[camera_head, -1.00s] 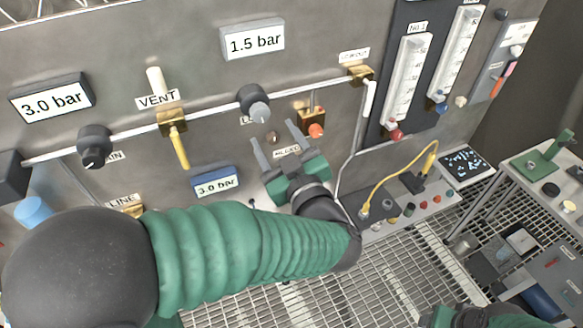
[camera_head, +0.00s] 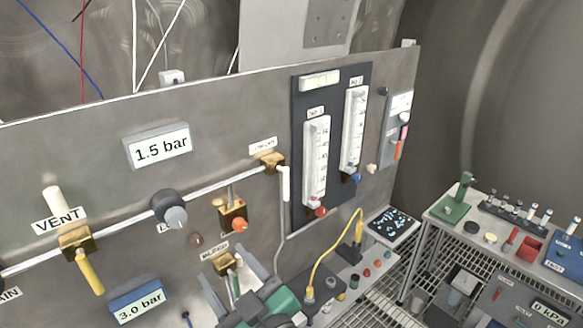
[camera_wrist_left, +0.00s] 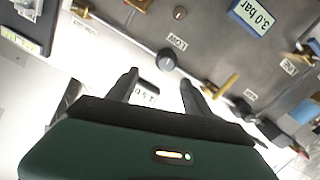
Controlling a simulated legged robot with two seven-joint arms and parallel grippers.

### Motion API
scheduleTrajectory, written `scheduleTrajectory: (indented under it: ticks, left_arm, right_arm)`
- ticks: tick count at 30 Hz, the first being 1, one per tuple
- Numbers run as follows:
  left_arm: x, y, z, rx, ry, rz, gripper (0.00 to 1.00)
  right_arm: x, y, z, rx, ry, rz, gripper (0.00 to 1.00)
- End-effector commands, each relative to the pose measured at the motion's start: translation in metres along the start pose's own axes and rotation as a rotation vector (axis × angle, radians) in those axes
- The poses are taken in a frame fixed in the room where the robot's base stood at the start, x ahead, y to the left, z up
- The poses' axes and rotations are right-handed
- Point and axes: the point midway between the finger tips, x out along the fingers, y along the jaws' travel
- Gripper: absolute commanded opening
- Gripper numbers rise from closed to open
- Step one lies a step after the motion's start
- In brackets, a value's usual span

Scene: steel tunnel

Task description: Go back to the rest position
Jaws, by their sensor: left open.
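My left gripper (camera_head: 230,275) is low in the head view, in front of the grey panel, with its two dark fingers spread and nothing visible between them. In the left wrist view its fingers (camera_wrist_left: 158,90) stand apart, pointing toward the panel. A brass valve fitting (camera_head: 225,264) shows right by the fingers in the head view; I cannot tell whether they touch. My right gripper is not in view.
The panel carries a 1.5 bar display (camera_head: 158,147), a grey knob (camera_head: 170,208), a yellow vent handle (camera_head: 90,272) and two flowmeters (camera_head: 316,160). A yellow cable (camera_head: 325,250) runs to a low shelf. A bench (camera_head: 455,222) with tools stands at the right.

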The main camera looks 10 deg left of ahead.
Motion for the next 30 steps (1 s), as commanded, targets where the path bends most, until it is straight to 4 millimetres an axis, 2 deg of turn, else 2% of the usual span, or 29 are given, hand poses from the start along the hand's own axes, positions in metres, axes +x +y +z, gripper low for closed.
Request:
scheduleTrajectory:
  ticks: [2,4,6,8,10,11,12,14,15,18,21,24,30]
  left_arm:
    - [0.017,0.022,0.019,-0.012,-0.055,0.106,0.59]
    - [0.033,0.051,0.047,-0.005,-0.148,0.257,0.59]
    - [0.042,0.073,0.086,0.041,-0.286,0.414,0.59]
    - [0.041,0.078,0.125,0.114,-0.43,0.526,0.59]
    - [0.034,0.063,0.172,0.23,-0.621,0.613,0.59]
    - [0.029,0.049,0.192,0.289,-0.71,0.633,0.59]
    - [0.021,0.024,0.216,0.373,-0.831,0.645,0.59]
    - [0.01,-0.021,0.243,0.494,-0.996,0.631,0.59]
    - [0.003,-0.05,0.254,0.566,-1.088,0.61,0.59]
    - [-0.009,-0.111,0.266,0.703,-1.258,0.541,0.59]
    - [-0.016,-0.146,0.267,0.782,-1.348,0.491,0.59]
    - [-0.018,-0.157,0.267,0.808,-1.377,0.472,0.59]
    - [-0.019,-0.157,0.267,0.81,-1.377,0.474,0.59]
  right_arm:
    - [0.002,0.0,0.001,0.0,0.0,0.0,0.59]
    - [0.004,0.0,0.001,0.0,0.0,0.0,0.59]
    - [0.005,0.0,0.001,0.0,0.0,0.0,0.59]
    - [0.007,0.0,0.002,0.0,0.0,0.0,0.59]
    - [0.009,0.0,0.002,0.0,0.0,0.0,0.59]
    - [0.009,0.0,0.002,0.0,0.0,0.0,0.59]
    - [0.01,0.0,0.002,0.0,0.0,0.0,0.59]
    - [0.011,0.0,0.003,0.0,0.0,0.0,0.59]
    - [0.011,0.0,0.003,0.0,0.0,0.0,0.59]
    - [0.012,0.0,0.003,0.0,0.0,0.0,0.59]
    - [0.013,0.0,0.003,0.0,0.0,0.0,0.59]
    - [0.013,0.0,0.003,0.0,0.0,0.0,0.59]
    - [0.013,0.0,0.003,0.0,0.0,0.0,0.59]
